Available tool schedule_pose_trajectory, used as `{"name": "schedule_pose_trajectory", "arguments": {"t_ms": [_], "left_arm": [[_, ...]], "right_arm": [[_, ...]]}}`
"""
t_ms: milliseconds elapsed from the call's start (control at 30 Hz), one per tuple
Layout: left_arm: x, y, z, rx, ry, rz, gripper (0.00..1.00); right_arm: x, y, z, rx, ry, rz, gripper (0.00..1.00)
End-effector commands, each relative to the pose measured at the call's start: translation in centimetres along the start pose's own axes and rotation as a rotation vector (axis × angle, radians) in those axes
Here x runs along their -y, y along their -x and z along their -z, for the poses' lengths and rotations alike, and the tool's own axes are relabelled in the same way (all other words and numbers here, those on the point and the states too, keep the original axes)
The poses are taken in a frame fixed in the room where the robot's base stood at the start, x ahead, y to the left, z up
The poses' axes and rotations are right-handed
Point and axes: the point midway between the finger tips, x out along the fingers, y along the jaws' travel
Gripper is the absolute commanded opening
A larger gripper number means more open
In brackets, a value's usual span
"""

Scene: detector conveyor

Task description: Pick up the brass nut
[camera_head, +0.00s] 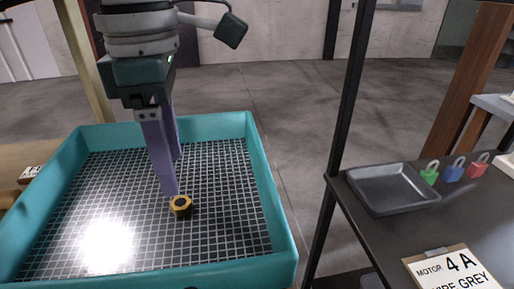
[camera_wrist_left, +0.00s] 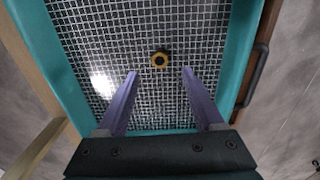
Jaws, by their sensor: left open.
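The brass nut (camera_head: 180,206) lies flat on the wire mesh floor of the teal-walled tray (camera_head: 262,185). In the left wrist view the nut (camera_wrist_left: 160,60) shows its dark hole, centred between the lines of the fingers and beyond their tips. My left gripper (camera_head: 170,192) points down into the tray, its purple fingertips close to the nut in the head view. In the left wrist view the left gripper (camera_wrist_left: 160,73) has its fingers wide apart with nothing between them. My right gripper is not in view.
A dark table on the right holds an empty grey tray (camera_head: 392,188), a green padlock (camera_head: 429,175), a blue padlock (camera_head: 455,171), a red padlock (camera_head: 478,168) and a clipboard (camera_head: 452,270). A black post (camera_head: 345,110) stands between tray and table. Teal walls surround the mesh.

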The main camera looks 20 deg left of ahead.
Motion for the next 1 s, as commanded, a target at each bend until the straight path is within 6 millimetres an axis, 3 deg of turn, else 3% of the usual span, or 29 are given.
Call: {"name": "schedule_pose_trajectory", "arguments": {"t_ms": [167,433,733,1000], "left_arm": [[0.1,-1.6,0.0,0.001,0.000,0.003,0.69],[0.0,-5.6,0.2,0.002,-0.001,0.005,0.69],[-0.1,-6.4,0.2,0.004,-0.002,0.001,0.69],[-0.1,-6.4,0.2,0.005,-0.001,0.002,0.41]], "right_arm": [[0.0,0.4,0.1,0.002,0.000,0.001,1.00],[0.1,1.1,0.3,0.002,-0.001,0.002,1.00],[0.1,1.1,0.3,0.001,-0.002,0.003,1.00],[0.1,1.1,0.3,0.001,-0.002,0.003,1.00]]}}
